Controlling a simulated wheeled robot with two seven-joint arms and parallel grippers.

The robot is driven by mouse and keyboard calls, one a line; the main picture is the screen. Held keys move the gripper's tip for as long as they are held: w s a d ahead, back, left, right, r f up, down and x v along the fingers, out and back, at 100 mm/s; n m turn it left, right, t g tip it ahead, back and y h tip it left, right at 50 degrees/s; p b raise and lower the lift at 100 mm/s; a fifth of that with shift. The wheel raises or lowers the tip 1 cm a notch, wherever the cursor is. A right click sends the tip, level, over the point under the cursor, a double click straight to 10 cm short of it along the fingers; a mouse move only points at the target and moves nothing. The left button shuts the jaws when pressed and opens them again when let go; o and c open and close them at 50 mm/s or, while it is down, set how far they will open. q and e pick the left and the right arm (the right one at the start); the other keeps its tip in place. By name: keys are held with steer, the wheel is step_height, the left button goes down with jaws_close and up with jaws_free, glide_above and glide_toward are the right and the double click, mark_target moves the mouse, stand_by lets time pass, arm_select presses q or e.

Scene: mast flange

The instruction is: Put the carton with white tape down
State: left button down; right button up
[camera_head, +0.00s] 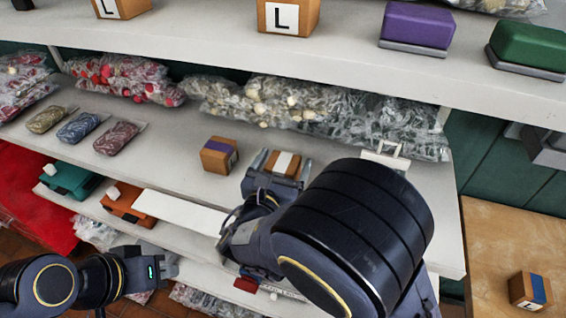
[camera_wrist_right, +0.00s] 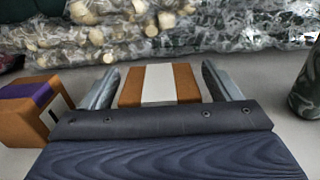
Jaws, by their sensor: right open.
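The carton with white tape (camera_head: 283,161) is a small brown box with a white band over its top. It stands on the middle shelf (camera_head: 205,185), and it also shows in the right wrist view (camera_wrist_right: 160,84). My right gripper (camera_head: 279,170) is open around it, one finger on each side. In the right wrist view a narrow gap shows between each finger and the carton. The carton's lower front is hidden by the gripper body. My left gripper (camera_head: 167,266) is at the lower left, away from the carton; its fingers are too small to judge.
A carton with purple tape (camera_head: 219,155) stands just left of my right gripper. Bagged goods (camera_head: 300,104) line the shelf's back. Three small packets (camera_head: 80,127) lie further left. The upper shelf (camera_head: 200,35) overhangs the back. A blue-taped carton (camera_head: 530,290) sits on a wooden surface at right.

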steer(key=b+v, duration=0.1)
steer(key=v, duration=1.1)
steer(key=shift+b, duration=0.4)
steer(key=shift+r, duration=0.1)
